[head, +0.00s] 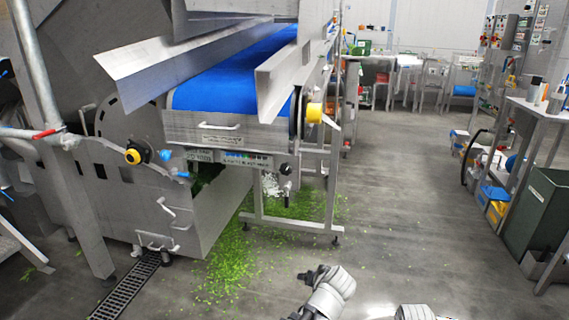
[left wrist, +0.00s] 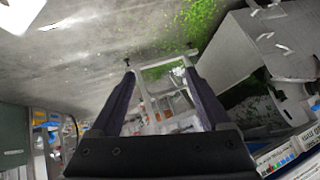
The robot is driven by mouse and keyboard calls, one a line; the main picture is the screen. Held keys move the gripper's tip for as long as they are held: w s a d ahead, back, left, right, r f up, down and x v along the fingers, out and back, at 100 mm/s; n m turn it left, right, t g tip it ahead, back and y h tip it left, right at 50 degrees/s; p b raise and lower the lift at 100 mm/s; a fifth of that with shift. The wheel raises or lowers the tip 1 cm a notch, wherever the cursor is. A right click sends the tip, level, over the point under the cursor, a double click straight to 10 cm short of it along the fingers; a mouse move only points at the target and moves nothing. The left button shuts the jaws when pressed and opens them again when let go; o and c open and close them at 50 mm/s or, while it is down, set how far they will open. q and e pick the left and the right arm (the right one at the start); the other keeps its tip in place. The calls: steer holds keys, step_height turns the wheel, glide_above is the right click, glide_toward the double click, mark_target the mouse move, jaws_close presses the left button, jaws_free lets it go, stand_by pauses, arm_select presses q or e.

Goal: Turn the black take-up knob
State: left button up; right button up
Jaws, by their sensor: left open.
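A small black knob (head: 284,169) sits at the right end of the panel under the blue conveyor belt (head: 230,75). A black fitting hangs just below it. Another black knob with a yellow centre (head: 133,156) sticks out of the machine's side plate further left. Which of these is the take-up knob is not marked legibly. My left gripper (left wrist: 160,78) is open and empty in the left wrist view, its two dark fingers well apart with the machine frame far beyond them. No knob is clear between the fingers.
Shredded greens (head: 240,245) lie on the floor under and before the conveyor. A floor drain grate (head: 125,288) runs at the lower left. A green bin (head: 535,205) and a worktable stand at the right. The middle floor is clear.

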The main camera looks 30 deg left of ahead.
arm_select(q)
steer(key=w+a+r+n+t+y+p, duration=0.2)
steer(key=w+a+r+n+t+p, duration=0.25)
steer(key=a+r, duration=0.8)
steer(key=m+t+h+p, duration=0.3)
steer(key=m+t+p, duration=0.1)
steer(key=t, duration=0.2)
glide_toward(286, 169)
steer(key=a+x, duration=0.1)
steer(key=x, duration=0.2)
steer(key=shift+s+d+f+h, duration=0.25)
steer(key=shift+d+h, duration=0.05)
arm_select(e)
step_height(286, 169, up, 9)
steer(key=shift+w+a+f, duration=0.15)
steer(key=shift+a, duration=0.05)
arm_select(q)
steer(key=shift+b, duration=0.3)
